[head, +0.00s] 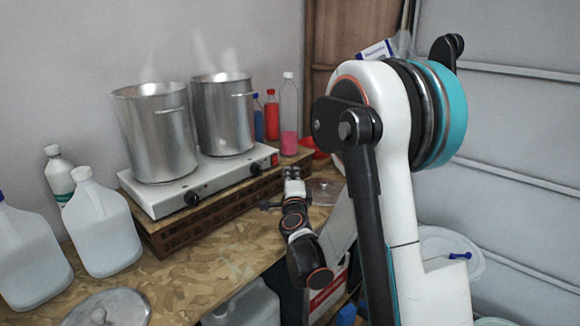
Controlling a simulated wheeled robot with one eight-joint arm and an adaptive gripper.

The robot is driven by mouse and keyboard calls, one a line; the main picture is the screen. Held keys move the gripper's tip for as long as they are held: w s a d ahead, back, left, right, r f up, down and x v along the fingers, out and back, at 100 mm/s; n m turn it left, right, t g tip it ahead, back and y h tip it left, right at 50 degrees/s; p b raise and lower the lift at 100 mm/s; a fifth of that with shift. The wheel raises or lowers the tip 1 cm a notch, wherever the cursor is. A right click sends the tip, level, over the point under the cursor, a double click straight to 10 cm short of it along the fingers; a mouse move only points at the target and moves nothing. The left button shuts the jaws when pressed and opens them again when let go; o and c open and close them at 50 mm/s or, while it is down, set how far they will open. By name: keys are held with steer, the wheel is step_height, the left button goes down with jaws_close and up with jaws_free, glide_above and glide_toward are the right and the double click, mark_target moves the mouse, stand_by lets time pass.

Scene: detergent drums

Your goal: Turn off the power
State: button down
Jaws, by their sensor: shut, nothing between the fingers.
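A white double hot plate (220,182) stands on a brown slatted crate (215,205) on the workbench. Its front edge has two black knobs, a left knob (192,197) and a right knob (255,169). A small red switch (275,159) sits at its right end. Two steel pots, a left pot (158,135) and a right pot (223,115), stand on the plates with steam above them. My gripper (292,174) is shut and empty, just right of the red switch. I cannot tell whether it touches the hot plate. The switch's position is too small to read.
White jugs (100,228) stand at the left. A metal lid (108,308) lies at the front. Bottles with red and pink contents (289,110) stand behind the hot plate's right end. The bench front between lid and gripper is clear.

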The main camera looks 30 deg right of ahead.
steer(key=shift+v, duration=0.95)
steer(key=shift+a+r, duration=0.1)
steer(key=s+a+r+n+g+y, duration=0.1)
steer(key=s+a+r+n+y, duration=0.3)
steer(key=a+n, duration=0.45)
steer(key=s+a+r+n+g+y, duration=0.2)
steer(key=s+a+n+y, duration=0.4)
steer(key=a, duration=0.4)
steer(key=s+f+n+g+h, duration=0.1)
steer(key=s+f+n+g, duration=0.2)
steer(key=s, duration=0.8)
steer(key=s+f+n+g+h, duration=0.1)
steer(key=s+f+n+g, duration=0.3)
steer(key=s, duration=0.8)
steer(key=shift+f+n, duration=0.5)
steer(key=shift+n, duration=0.75)
steer(key=shift+a, duration=0.1)
